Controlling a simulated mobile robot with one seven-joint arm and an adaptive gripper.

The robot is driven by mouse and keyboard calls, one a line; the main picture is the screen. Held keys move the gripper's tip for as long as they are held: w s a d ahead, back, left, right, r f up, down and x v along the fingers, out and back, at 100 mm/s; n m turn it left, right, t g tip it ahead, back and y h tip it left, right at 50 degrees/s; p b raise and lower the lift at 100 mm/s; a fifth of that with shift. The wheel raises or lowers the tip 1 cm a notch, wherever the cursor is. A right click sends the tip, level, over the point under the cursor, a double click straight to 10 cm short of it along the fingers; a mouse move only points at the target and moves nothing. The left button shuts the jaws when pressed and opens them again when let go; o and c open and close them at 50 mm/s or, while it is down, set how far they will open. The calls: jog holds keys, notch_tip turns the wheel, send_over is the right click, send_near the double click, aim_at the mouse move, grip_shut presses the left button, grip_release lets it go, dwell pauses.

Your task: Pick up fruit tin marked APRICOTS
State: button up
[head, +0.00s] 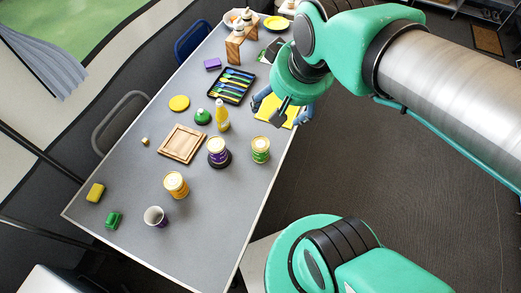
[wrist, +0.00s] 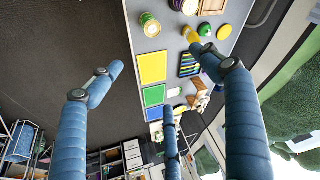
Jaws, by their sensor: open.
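One is orange-yellow (head: 176,185), near the table's front left. One is purple (head: 219,153), on a dark round base. One is green and yellow (head: 260,150), near the right edge; it also shows in the wrist view (wrist: 150,25). I cannot tell by lettering which is APRICOTS; the orange-yellow one has a fitting colour. My gripper (head: 284,108), with blue fingers, is open and empty above the right table edge, beyond the tins. Its spread fingers also show in the wrist view (wrist: 155,65).
A wooden tray (head: 182,143), a yellow bottle (head: 222,118) and a green round item (head: 202,116) stand mid-table. A cutlery tray (head: 232,86) lies farther back. Bare table surrounds the orange-yellow tin.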

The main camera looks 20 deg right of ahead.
jog(key=w+f+m+g, duration=0.1)
jog(key=w+f+m, duration=0.1)
jog(key=w+f, duration=0.55)
jog(key=m+g, duration=0.4)
send_over(260, 143)
notch_tip(260, 143, down, 23)
jog(key=shift+w+d+f+p, duration=0.1)
jog(key=shift+w+f+p, duration=0.05)
jog(key=shift+f+p, duration=0.25)
notch_tip(260, 143, down, 8)
jog(key=shift+f+b, duration=0.25)
jog(key=shift+b, duration=0.65)
jog(key=shift+f, duration=0.1)
jog(key=shift+s+f+b, duration=0.2)
jog(key=shift+f+b, duration=0.65)
jog(key=shift+f, duration=1.65)
